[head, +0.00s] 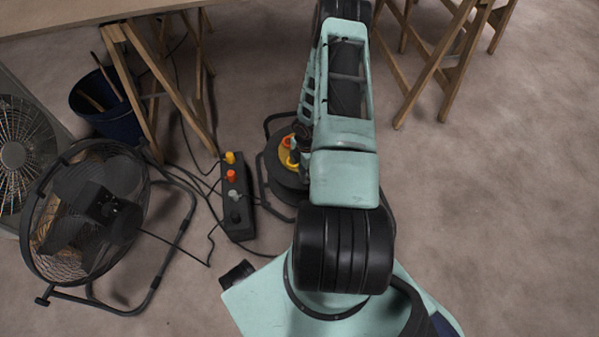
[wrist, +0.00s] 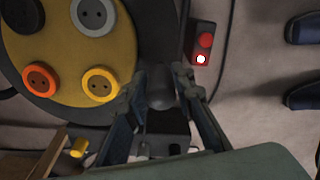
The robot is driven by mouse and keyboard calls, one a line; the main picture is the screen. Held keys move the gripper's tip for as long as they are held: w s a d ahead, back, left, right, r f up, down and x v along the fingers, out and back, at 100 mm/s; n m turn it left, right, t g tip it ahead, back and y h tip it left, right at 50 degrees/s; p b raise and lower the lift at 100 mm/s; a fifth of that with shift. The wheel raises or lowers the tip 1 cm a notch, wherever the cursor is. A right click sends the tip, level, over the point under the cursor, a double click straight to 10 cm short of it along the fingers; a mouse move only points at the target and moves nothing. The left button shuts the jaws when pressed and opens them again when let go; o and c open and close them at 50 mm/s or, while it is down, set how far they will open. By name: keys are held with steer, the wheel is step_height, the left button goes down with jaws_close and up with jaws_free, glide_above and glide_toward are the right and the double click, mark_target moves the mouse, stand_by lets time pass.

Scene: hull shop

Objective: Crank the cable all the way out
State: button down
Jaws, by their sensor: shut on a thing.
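The cable reel shows in the wrist view as a dark drum with a yellow disc (wrist: 68,98) carrying grey, orange and yellow sockets. My gripper (wrist: 160,88) is at the drum's edge, its two fingers closed around a dark grey crank knob (wrist: 160,97). The fingers partly hide the knob. In the head view the reel (head: 283,185) stands on the floor in a dark tube frame, partly covered by my arm. My gripper is mostly hidden there. How much cable is left on the drum cannot be seen.
A power strip (head: 236,198) with coloured plugs and loose cables lies left of the reel. A floor fan (head: 85,215), a blue bucket (head: 108,115) and trestle legs (head: 160,75) stand further left. A red box (wrist: 200,42) and two dark shoes (wrist: 303,28) show in the wrist view.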

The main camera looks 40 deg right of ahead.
steer(key=shift+s+d, duration=0.65)
steer(key=shift+d, duration=0.05)
steer(key=c, duration=1.7)
jaws_free()
steer(key=shift+d, duration=0.1)
steer(key=shift+o, duration=0.2)
steer(key=shift+w, duration=0.15)
steer(key=shift+w+r, duration=0.1)
steer(key=shift+r, duration=0.4)
step_height(320, 180, up, 11)
